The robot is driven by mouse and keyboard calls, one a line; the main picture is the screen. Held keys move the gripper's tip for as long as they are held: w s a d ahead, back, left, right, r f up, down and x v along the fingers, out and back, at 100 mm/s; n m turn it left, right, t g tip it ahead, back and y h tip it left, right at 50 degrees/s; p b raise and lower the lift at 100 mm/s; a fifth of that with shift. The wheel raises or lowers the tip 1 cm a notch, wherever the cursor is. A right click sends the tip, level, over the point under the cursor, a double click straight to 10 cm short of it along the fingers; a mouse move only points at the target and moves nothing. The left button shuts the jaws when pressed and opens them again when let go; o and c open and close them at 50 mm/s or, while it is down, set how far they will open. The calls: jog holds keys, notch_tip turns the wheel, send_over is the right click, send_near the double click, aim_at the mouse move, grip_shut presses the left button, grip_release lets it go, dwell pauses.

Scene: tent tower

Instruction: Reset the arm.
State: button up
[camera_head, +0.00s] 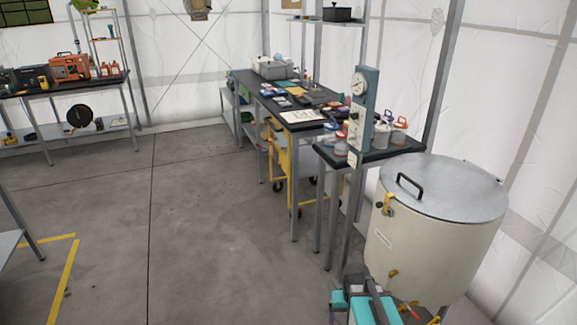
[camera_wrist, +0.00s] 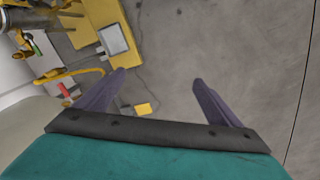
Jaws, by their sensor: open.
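My gripper (camera_wrist: 158,82) shows in the wrist view with two dark purple fingers spread wide apart. It is open and nothing is between the fingers. Behind them is grey concrete floor, and a small yellow block lies beyond the left finger. In the head view, a teal part of my arm (camera_head: 372,308) shows at the bottom edge, in front of the large cream drum. My gripper's fingers cannot be made out in the head view.
The cream drum (camera_head: 430,245) with a grey lid (camera_head: 445,187) stands at the right. A small dark table (camera_head: 372,154) and long workbench (camera_head: 255,92) line the right wall. Another bench (camera_head: 55,86) stands at the back left. The middle floor (camera_head: 190,215) is clear.

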jog(key=s+a+f+g, duration=0.2)
jog(key=s+f, duration=0.7)
jog(key=s, duration=0.4)
jog(key=s+a+f+n+g, duration=0.1)
jog(key=s+f+g, duration=0.2)
jog(key=s+f, duration=0.6)
jog(key=s, duration=0.4)
jog(key=shift+s+a+f+y, duration=0.25)
jog(key=shift+a+f+y, duration=0.1)
jog(key=shift+y, duration=0.05)
